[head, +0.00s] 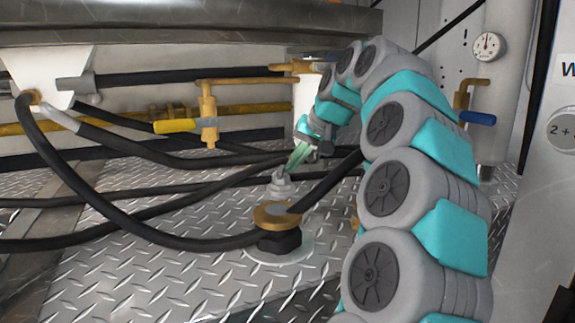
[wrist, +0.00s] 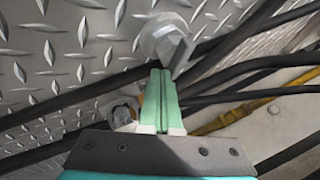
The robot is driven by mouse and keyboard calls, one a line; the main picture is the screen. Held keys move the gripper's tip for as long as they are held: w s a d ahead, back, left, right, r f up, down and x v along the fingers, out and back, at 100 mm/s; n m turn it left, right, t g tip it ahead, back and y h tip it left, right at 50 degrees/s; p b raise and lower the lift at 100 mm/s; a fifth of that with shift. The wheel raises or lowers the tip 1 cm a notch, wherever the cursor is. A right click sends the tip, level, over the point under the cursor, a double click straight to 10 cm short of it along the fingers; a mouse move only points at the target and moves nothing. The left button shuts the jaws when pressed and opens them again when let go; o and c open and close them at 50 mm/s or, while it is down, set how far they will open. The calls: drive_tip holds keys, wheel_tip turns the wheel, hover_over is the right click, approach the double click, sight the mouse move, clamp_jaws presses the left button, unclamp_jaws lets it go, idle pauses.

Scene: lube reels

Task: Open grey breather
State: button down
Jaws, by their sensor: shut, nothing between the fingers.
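The grey breather (head: 280,188) stands on the diamond-plate deck, behind the brass-and-black fitting in the head view. In the wrist view it is a round grey fitting (wrist: 158,36) with a flat raised tab on top, near the top centre. My gripper (head: 292,168) comes down from the upper right, its green fingers angled toward the top of the breather. In the wrist view the fingers (wrist: 160,72) are pressed together, with nothing between them. Their tips are right beside the breather's tab; I cannot tell whether they touch it.
A brass-topped black fitting (head: 279,228) stands in front of the breather, with a thick black hose. Several black hoses cross the deck (head: 130,270). A yellow-handled valve (head: 176,126) is at the back left, a blue-handled valve (head: 477,118) and a gauge (head: 488,46) at the right.

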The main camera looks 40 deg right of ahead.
drive_tip(key=shift+w+d, duration=0.1)
drive_tip(key=shift+w, duration=0.45)
drive_tip(key=shift+s, duration=0.1)
idle(1.4)
drive_tip(key=shift+s+a+b, duration=0.45)
drive_tip(key=shift+a, duration=0.1)
drive_tip(key=v, duration=0.8)
idle(0.7)
